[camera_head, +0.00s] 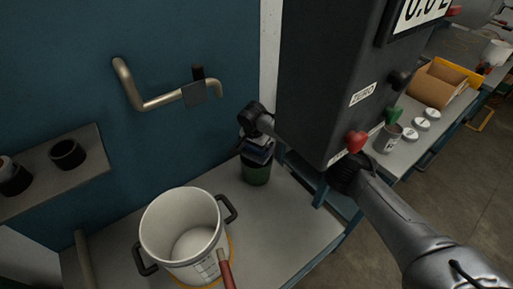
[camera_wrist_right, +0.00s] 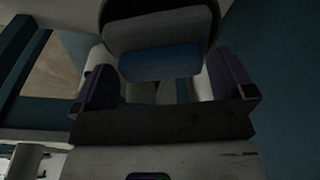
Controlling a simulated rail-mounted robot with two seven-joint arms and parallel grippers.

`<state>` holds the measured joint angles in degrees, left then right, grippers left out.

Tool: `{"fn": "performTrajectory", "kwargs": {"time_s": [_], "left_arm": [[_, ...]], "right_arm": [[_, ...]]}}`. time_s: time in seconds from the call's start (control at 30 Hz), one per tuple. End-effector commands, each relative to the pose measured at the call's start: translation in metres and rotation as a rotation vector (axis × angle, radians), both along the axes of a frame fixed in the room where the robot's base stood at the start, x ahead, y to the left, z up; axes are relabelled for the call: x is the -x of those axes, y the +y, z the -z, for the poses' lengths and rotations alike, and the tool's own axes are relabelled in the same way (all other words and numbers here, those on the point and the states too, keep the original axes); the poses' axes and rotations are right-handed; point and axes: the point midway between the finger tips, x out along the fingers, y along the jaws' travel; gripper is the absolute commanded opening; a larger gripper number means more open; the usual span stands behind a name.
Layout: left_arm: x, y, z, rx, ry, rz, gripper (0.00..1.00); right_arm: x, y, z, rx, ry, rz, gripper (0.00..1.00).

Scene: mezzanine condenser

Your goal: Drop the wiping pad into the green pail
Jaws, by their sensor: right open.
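The green pail (camera_head: 257,173) stands on the grey bench near its far right corner, beside the blue wall. My right gripper (camera_head: 258,150) is directly over the pail's mouth, its arm reaching behind the black box. In the right wrist view its fingers (camera_wrist_right: 165,85) are apart. A blue block (camera_wrist_right: 160,62) with a grey part beside it shows between the fingers; it looks like the wiping pad. A dark rounded rim surrounds it at the top. I cannot tell whether the pad touches a finger or rests in the pail. My left gripper is out of view.
A white bucket (camera_head: 182,232) with black handles stands on the bench front. A black box (camera_head: 330,75) with red and green knobs hangs close to my right arm. A bent pipe (camera_head: 160,100) is on the wall. A shelf (camera_head: 85,175) with dark cups is left.

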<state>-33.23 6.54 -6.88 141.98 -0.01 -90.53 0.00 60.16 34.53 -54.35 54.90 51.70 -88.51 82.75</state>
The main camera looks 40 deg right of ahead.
Motion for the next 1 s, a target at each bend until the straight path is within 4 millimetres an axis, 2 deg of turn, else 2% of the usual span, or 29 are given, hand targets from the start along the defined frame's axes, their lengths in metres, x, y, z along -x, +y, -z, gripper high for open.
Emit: {"fn": "performTrajectory", "kwargs": {"time_s": [0.1, 0.3, 1.0], "left_arm": [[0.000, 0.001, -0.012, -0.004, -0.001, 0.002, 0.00], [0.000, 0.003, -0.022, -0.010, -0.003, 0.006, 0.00], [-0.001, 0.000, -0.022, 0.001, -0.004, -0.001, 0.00]], "right_arm": [[0.000, 0.002, -0.017, -0.002, -0.002, -0.001, 1.00], [0.001, 0.005, -0.036, -0.002, -0.001, -0.001, 1.00], [0.001, 0.005, -0.036, -0.001, -0.001, 0.000, 1.00]]}}
